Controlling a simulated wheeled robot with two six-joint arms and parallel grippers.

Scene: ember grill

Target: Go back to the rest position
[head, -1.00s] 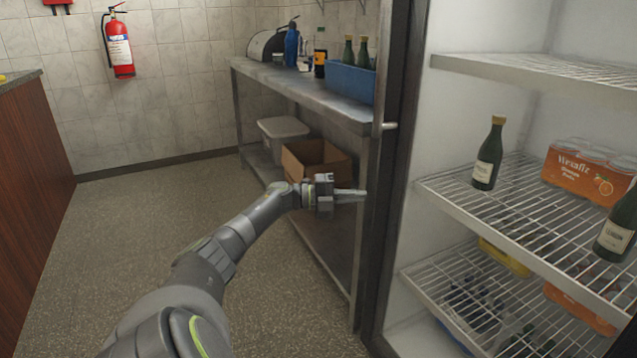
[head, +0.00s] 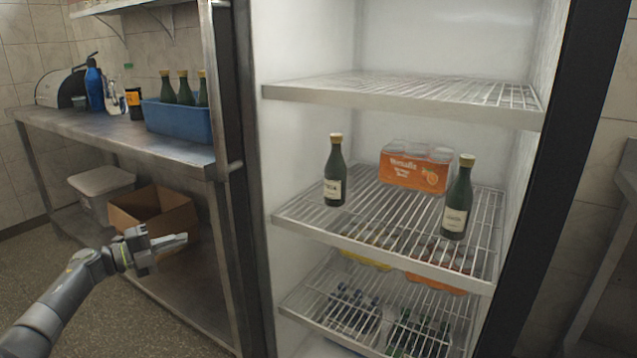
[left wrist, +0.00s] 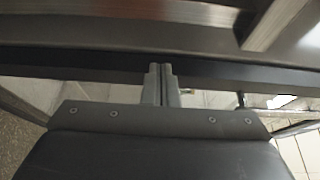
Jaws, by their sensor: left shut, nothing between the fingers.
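My left gripper (head: 172,242) is in the lower left of the head view, in front of the steel shelf unit and the cardboard box. Its fingers point right and are together, with nothing between them. In the left wrist view the closed fingers (left wrist: 161,84) point at a dark horizontal edge and hold nothing. My right gripper is in neither view.
An open fridge (head: 390,90) holds two green bottles (head: 335,172) (head: 458,200) and an orange drink pack (head: 415,168) on its middle rack. Left of it, a steel table (head: 120,138) carries a blue bin (head: 178,122) with bottles. A cardboard box (head: 150,210) sits below. Floor is free at lower left.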

